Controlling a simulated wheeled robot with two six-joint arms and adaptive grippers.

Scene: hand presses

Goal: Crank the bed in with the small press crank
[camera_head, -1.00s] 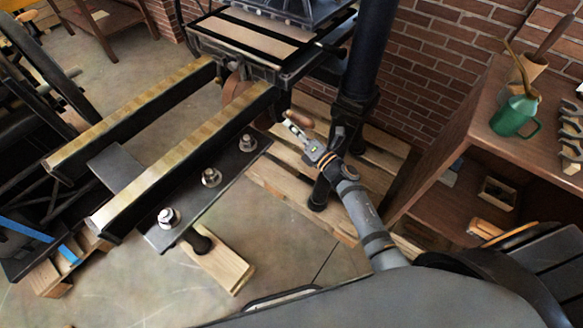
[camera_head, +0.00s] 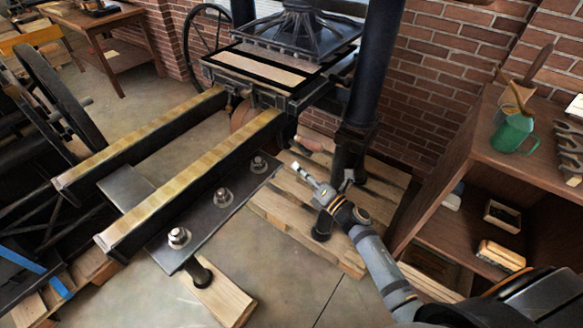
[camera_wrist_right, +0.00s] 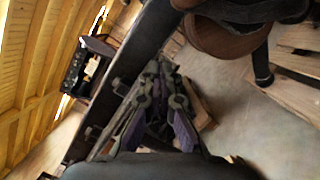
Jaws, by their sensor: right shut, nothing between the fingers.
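The small press has a bed (camera_head: 265,68) under its dark platen (camera_head: 295,35). Two rails with yellowish tops (camera_head: 190,150) run from it toward the lower left. The small crank's wooden handle (camera_head: 316,144) is beside the bed, near the right column; the rest of the crank is hard to make out. My right gripper (camera_head: 297,166) is shut and empty, just below and left of the handle, apart from it. In the wrist view its closed fingers (camera_wrist_right: 157,78) point past a brown wooden rounded part (camera_wrist_right: 222,36). My left gripper is not in view.
A black column (camera_head: 370,90) stands close to my right arm, on a wooden pallet (camera_head: 290,215). A bolted plate (camera_head: 215,205) lies along the near rail. A wooden shelf (camera_head: 490,190) with a green can (camera_head: 512,135) is at the right. Open floor lies at the lower middle.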

